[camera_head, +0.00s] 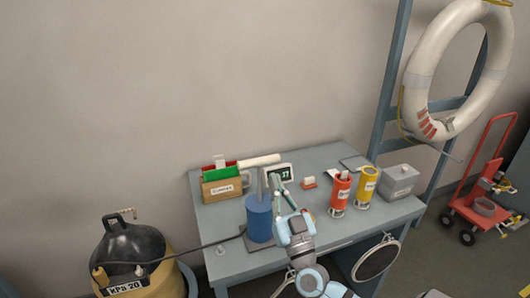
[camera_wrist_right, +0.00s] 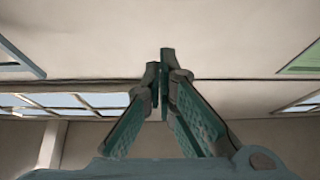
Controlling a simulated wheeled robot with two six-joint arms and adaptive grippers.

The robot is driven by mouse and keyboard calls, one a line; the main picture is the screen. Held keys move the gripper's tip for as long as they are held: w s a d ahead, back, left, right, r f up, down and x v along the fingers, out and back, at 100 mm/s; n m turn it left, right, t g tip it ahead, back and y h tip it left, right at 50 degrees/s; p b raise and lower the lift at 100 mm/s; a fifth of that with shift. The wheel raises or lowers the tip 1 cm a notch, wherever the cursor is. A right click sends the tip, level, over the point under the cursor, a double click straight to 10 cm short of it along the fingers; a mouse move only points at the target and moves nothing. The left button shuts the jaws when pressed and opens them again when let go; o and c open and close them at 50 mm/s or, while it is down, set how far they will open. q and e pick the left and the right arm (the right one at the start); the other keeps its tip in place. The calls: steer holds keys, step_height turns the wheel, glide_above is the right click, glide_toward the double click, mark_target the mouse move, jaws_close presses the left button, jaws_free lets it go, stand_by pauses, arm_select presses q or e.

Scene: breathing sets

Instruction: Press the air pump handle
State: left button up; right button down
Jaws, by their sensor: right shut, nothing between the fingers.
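The air pump is a blue cylinder (camera_head: 259,220) standing upright on a dark base at the front of the table. My left gripper is not in view.
The grey table (camera_head: 225,262) also holds a box of folders (camera_head: 222,186), a small display (camera_head: 279,173), a red canister (camera_head: 340,192), a yellow canister (camera_head: 365,186) and a grey box (camera_head: 398,182). A dark hose runs from the pump to a yellow-black tank (camera_head: 135,245) on the left.

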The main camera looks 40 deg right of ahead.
steer(key=shift+s+d+r, duration=0.15)
steer(key=shift+d, duration=0.05)
step_height(320, 180, up, 5)
glide_above(259, 162)
steer(key=s, duration=0.3)
steer(key=f+b, duration=0.1)
steer(key=f, duration=0.1)
steer(key=f+b, duration=0.1)
steer(key=f, duration=0.1)
steer(key=shift+w+b, duration=0.25)
steer(key=shift+b, duration=0.1)
